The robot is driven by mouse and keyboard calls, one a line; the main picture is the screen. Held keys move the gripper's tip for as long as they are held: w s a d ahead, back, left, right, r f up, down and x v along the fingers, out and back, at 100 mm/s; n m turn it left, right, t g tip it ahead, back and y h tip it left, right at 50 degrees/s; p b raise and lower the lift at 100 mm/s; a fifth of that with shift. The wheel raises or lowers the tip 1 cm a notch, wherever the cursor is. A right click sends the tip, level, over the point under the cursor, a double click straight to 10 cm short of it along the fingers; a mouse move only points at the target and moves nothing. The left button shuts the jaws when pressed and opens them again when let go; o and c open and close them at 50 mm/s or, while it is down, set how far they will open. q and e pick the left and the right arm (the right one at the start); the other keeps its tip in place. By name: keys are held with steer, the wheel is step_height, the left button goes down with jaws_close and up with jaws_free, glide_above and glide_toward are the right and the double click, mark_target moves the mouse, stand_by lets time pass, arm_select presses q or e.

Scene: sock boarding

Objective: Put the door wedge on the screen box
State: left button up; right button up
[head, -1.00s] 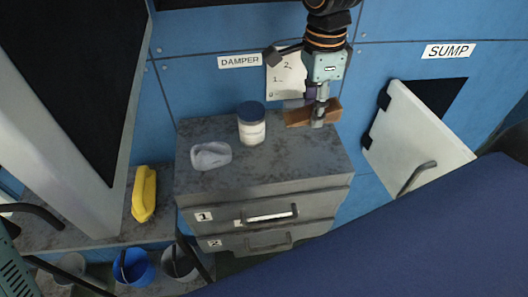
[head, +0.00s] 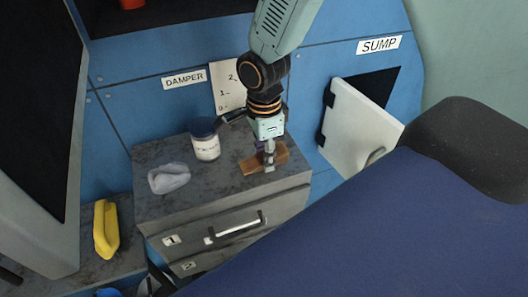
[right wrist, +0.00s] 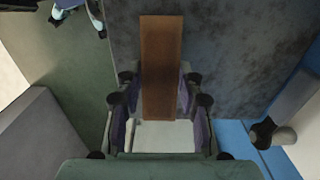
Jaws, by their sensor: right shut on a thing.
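The door wedge is the brown wooden piece (head: 250,168) at the right of the grey cabinet's top in the head view. My right gripper (head: 268,163) points down and is shut on it. In the right wrist view the wedge (right wrist: 161,65) sticks out lengthwise between the fingers (right wrist: 160,95). I cannot tell whether the wedge touches the cabinet top. A large pale unit with a black screen-like face (head: 30,85) stands at the left; I cannot tell whether it is the screen box. My left gripper is out of view.
On the grey cabinet (head: 215,195) stand a blue-lidded jar (head: 206,147) and a translucent grey lump (head: 169,179). A yellow object (head: 106,229) lies on a lower ledge at left. A white door (head: 358,125) hangs open under SUMP. A blue surface (head: 390,230) fills the lower right.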

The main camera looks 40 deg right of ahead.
steer(key=shift+w+d+f, duration=0.2)
steer(key=shift+w+f, duration=0.1)
steer(key=shift+f, duration=0.05)
steer(key=o, duration=1.1)
steer(key=shift+s+a+r, duration=0.2)
steer(key=shift+s, duration=0.05)
steer(key=shift+o, duration=0.2)
steer(key=shift+w+d, duration=0.15)
step_height(320, 180, up, 12)
steer(key=shift+r, duration=0.1)
